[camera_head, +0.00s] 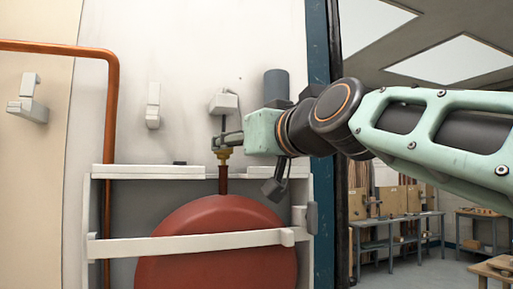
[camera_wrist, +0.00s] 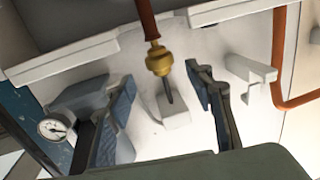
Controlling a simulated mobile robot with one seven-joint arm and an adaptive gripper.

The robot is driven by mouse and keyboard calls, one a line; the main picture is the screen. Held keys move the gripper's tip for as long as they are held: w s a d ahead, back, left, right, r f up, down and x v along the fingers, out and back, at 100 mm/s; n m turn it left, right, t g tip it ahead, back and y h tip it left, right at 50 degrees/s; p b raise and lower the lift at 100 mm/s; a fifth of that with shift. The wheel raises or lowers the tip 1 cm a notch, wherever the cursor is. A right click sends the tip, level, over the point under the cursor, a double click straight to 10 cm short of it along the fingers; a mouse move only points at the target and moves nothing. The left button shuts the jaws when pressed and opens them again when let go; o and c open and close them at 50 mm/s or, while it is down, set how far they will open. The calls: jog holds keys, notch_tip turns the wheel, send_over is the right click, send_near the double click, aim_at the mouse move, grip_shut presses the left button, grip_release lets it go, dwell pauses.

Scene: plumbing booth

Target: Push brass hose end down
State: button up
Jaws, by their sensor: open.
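The brass hose end (camera_head: 223,153) sits on top of an upright red-brown hose (camera_head: 223,181), above the shelf edge. In the wrist view the brass hose end (camera_wrist: 159,61) lies between the two fingers, with a thin dark tip pointing away from the hose (camera_wrist: 146,18). My gripper (camera_head: 227,140) reaches in from the right at the height of the brass end. In the wrist view my gripper (camera_wrist: 160,78) is open, with one finger on each side. A gap shows on both sides of the brass there. Contact cannot be told in the head view.
A white hook (camera_head: 223,103) is on the wall just above the brass end. Other hooks (camera_head: 153,106) and a copper pipe (camera_head: 112,125) are to the left. A white ledge (camera_head: 150,170) and large red round body (camera_head: 222,262) are below. A gauge (camera_wrist: 53,130) shows in the wrist view.

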jog(key=shift+v, duration=2.2)
jog(key=s+d+f+m+g+h, duration=0.15)
jog(key=d+f, duration=0.25)
jog(key=f, duration=0.7)
jog(key=s+d+f+m+g+h, duration=0.1)
jog(key=s+d+f+g+h, duration=0.2)
jog(key=f, duration=0.8)
jog(key=s+d+f+m+g+h, duration=0.1)
jog(key=s+d+f+m+h, duration=0.15)
jog(key=d+f, duration=0.6)
jog(key=s+d+f+m+g+h, duration=0.15)
jog(key=s+f, duration=0.25)
jog(key=f, duration=0.4)
jog(key=s+d+f+g+h, duration=0.2)
jog(key=s+f, duration=0.2)
jog(key=f, duration=0.4)
notch_tip(320, 180, up, 15)
jog(key=s+p, duration=0.1)
jog(key=p, duration=1.5)
jog(key=shift+s+d+r+p, duration=0.15)
jog(key=shift+s+d+p, duration=0.15)
jog(key=shift+d, duration=0.1)
jog(key=shift+m, duration=0.25)
